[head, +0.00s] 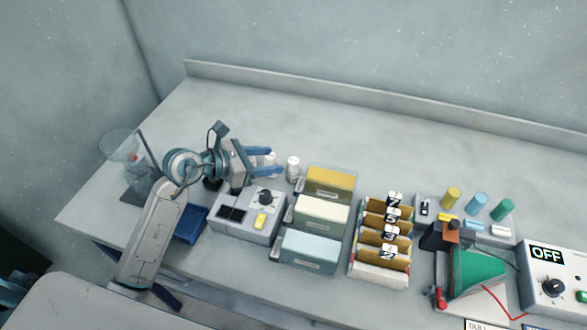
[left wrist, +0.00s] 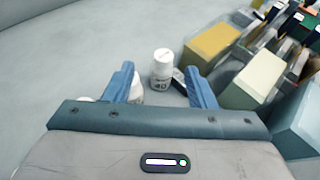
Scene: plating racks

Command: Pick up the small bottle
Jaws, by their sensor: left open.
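A small white bottle (head: 293,167) with a white cap stands upright on the bench, just right of my left gripper's fingertips. In the left wrist view the small bottle (left wrist: 162,70) shows dark print on its label and stands a little beyond the gap between the two blue fingers. My left gripper (head: 275,161) is open, with its fingers pointing toward the bottle. Another white object (left wrist: 137,92) is partly hidden behind the left finger in the wrist view; its full shape cannot be told.
Yellow (head: 331,181), cream (head: 322,211) and pale blue (head: 310,249) boxes stand right of the bottle. A grey switch box (head: 243,218) sits in front of my gripper. A numbered rack (head: 379,268) stands farther right. The bench behind the bottle is clear.

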